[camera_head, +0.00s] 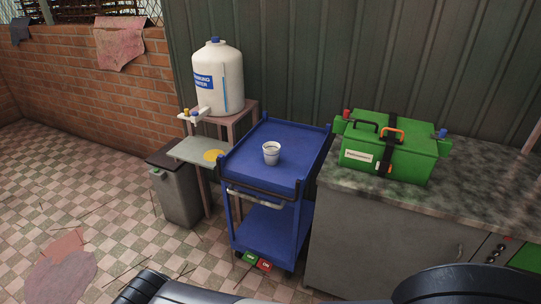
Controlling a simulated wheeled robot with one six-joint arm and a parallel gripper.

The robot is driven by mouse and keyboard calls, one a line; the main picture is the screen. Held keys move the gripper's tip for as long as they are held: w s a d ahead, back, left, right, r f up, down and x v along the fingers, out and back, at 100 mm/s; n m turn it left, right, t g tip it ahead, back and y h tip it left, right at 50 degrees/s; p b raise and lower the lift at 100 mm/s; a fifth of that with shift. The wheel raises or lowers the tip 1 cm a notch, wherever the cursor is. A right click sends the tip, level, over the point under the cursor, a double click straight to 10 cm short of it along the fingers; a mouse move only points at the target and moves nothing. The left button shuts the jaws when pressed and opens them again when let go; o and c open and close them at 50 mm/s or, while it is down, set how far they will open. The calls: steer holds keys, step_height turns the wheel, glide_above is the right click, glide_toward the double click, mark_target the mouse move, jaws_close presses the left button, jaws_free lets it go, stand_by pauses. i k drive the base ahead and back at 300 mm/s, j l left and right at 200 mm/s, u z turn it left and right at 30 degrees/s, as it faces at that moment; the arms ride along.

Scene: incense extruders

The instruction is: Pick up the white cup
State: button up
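The white cup (271,158) stands upright on the top shelf of the blue cart (262,183), near the middle of that shelf. Its rim is open toward the camera, and nothing touches its sides. Dark parts of my own body show along the bottom edge of the view. My gripper is not in view, so I cannot see whether it is open or shut.
A white drinking-water tank (218,78) stands on a stand behind and left of the cart. A grey bin (176,193) is at the cart's left. A counter (345,190) with a green toolbox (390,148) is at its right. Tiled floor at the left is mostly clear.

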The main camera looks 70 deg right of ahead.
mark_target(272, 154)
steer(key=i+l+z, duration=0.1)
steer(key=l+z, duration=0.25)
steer(key=i+l+z, duration=0.15)
steer(key=l+z, duration=0.25)
steer(key=l, duration=0.15)
steer(key=i+l+z, duration=0.2)
steer(key=l+z, duration=0.15)
steer(key=i+l+z, duration=0.25)
steer(key=l+z, duration=0.15)
